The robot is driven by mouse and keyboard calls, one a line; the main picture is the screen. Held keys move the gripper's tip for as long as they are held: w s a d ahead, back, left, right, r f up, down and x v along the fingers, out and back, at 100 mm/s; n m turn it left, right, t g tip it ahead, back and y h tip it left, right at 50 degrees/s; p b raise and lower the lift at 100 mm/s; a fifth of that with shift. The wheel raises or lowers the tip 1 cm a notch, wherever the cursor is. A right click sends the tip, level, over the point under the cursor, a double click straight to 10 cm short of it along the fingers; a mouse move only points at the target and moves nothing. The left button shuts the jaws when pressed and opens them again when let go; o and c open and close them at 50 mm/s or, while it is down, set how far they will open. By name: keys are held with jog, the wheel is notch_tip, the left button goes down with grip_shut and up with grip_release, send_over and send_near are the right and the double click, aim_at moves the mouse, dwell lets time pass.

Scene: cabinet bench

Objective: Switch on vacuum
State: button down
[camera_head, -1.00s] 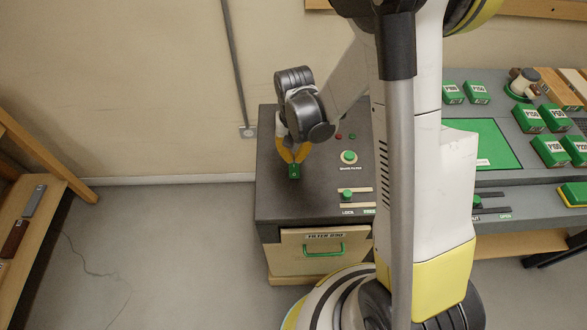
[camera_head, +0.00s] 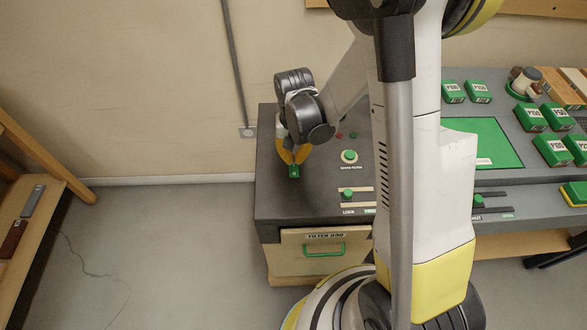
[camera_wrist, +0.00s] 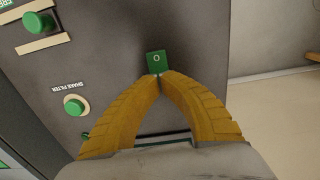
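A small green rocker switch (camera_head: 294,171) with a pale round mark stands on the dark top of the grey cabinet (camera_head: 275,205), near its left side. In the wrist view the switch (camera_wrist: 157,60) lies just beyond my fingertips. My gripper (camera_head: 292,158) reaches down to it from behind. Its two yellow fingers (camera_wrist: 159,77) come together at the tips, at the near edge of the switch, and seem to touch it. They do not appear to hold it between them. The near end of the switch is partly hidden by the tips.
A round green "shake filter" button (camera_head: 349,156) and a green lock slider (camera_head: 348,194) sit right of the switch. A drawer with a green handle (camera_head: 323,249) is below. A bench with green boxes (camera_head: 530,117) stands right.

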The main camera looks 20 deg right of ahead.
aim_at(294, 165)
jog(key=shift+f+b, duration=1.1)
jog(key=shift+f, duration=0.2)
dwell(0.4)
jog(key=shift+r+p, duration=2.4)
jog(key=shift+r, duration=1.15)
